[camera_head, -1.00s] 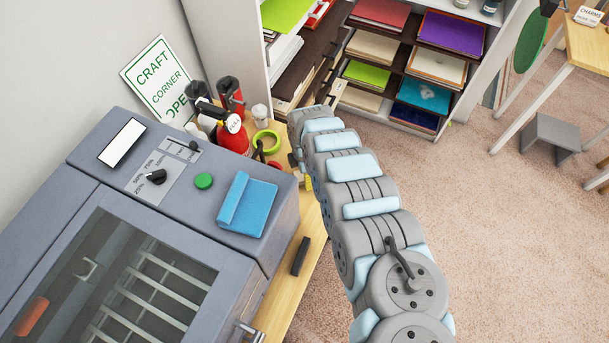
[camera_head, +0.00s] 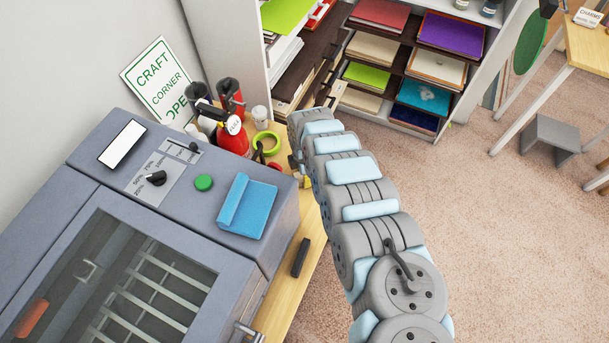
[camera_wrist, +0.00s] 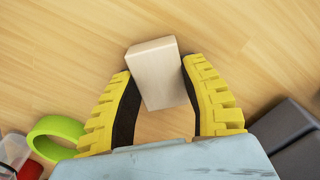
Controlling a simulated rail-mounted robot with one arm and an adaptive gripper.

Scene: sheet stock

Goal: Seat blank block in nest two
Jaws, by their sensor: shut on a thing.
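In the wrist view a pale wooden block (camera_wrist: 158,75) sits between the two yellow, black-padded fingers of my gripper (camera_wrist: 155,85). The fingers are shut on it, and its far end sticks out past the fingertips. It is over a light wood tabletop (camera_wrist: 60,50); I cannot tell whether it touches the surface. In the head view my gripper is mostly hidden behind the machine and arm, with only a bit of yellow (camera_head: 307,181) showing. No nest can be made out in either view.
A green tape roll (camera_wrist: 58,137) lies left of my gripper in the wrist view; a dark grey object (camera_wrist: 285,130) is at right. In the head view a grey machine (camera_head: 110,190) with a blue cloth (camera_head: 247,206) fills the left. A red extinguisher (camera_head: 233,136) stands behind it.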

